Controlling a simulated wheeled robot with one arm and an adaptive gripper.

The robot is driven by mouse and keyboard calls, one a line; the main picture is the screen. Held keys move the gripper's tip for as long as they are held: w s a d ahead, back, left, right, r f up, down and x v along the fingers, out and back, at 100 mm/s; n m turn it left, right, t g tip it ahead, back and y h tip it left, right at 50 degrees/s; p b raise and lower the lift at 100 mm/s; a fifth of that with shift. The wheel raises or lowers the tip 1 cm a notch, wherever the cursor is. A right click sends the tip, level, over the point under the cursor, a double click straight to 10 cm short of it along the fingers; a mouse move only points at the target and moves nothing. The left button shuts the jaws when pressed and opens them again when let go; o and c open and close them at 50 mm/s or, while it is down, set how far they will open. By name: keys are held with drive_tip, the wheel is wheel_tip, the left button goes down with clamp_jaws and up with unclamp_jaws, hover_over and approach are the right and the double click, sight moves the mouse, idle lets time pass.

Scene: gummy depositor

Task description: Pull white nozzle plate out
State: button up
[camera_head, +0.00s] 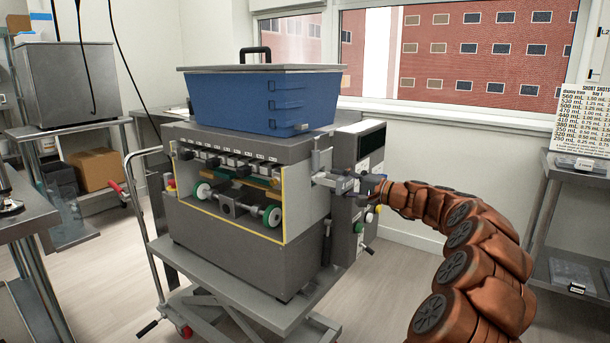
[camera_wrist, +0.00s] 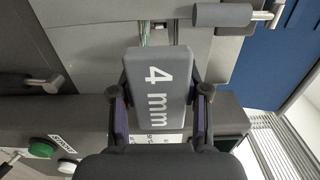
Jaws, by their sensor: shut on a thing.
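A narrow slot in the machine's side lies just beyond the block in the wrist view. How far the plate sits inside cannot be seen.
A blue hopper (camera_head: 250,98) sits on top of the depositor. A control panel with buttons (camera_head: 367,195) stands close behind my gripper. The depositor rests on a grey cart (camera_head: 240,312). A shelf (camera_head: 570,235) stands at the far right, with open floor before it.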

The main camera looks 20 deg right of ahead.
drive_tip(key=shift+s+d, duration=0.1)
drive_tip(key=shift+s, duration=0.05)
clamp_jaws()
drive_tip(key=v, duration=2.5)
drive_tip(key=shift+s+d, duration=0.3)
idle(4.2)
drive_tip(key=shift+s, duration=0.1)
